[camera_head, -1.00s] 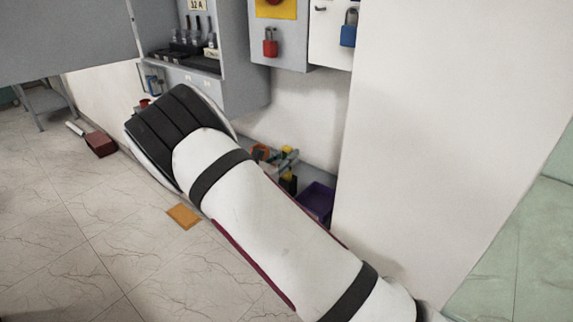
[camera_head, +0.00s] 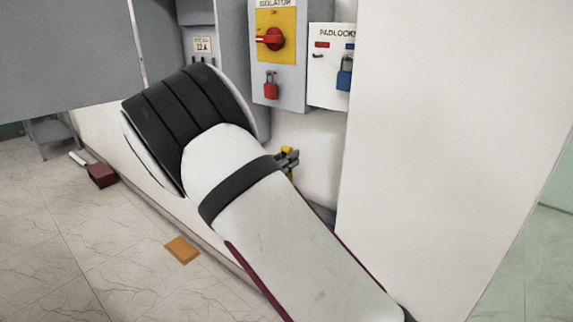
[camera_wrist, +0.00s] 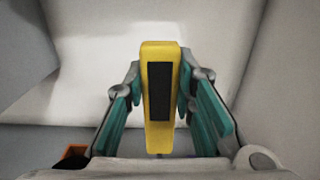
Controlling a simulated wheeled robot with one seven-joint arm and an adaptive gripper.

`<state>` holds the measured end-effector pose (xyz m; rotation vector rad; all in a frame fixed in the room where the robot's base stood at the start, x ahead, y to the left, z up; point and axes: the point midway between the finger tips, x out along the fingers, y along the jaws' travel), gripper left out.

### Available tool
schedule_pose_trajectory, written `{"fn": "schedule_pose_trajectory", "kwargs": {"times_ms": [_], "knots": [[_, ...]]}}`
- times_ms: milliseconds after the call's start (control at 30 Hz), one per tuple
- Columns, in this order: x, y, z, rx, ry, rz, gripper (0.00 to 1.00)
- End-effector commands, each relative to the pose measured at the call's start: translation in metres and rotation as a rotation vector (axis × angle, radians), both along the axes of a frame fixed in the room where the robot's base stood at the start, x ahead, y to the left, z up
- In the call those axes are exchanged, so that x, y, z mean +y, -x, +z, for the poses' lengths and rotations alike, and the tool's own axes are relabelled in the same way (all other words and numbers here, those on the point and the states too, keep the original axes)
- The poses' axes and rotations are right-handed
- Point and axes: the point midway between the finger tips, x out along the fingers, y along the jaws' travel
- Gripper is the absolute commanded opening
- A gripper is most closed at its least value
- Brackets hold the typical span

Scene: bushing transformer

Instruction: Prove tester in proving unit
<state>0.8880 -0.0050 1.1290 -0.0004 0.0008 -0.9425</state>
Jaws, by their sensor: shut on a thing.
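My gripper (camera_wrist: 160,95) is shut on a yellow tester (camera_wrist: 173,62) with a black panel on its face. The tester stands roughly upright between the teal finger pads in the wrist view. In the head view my gripper (camera_head: 289,160) shows only in part past my arm, with a small yellow bit of the tester (camera_head: 286,150). I cannot make out the proving unit for certain. An orange-rimmed dark object (camera_wrist: 72,158) shows at the lower left of the wrist view.
A grey isolator box (camera_head: 281,50) with a red handle and red padlock (camera_head: 271,86) hangs on the wall, beside a padlock board (camera_head: 331,65). A white column (camera_head: 440,140) stands right. My arm hides much of the bench. An orange plate (camera_head: 182,250) lies on the floor.

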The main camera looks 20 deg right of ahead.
Motion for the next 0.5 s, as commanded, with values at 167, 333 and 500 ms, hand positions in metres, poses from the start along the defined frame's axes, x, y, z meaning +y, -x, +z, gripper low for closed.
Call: {"fn": "schedule_pose_trajectory", "kwargs": {"times_ms": [167, 333, 500], "knots": [[0.000, 0.001, 0.015, -0.002, 0.000, -0.001, 0.00], [0.000, 0.001, 0.027, -0.003, -0.001, -0.001, 0.00], [0.000, 0.001, 0.039, -0.003, -0.001, -0.001, 0.00]]}}
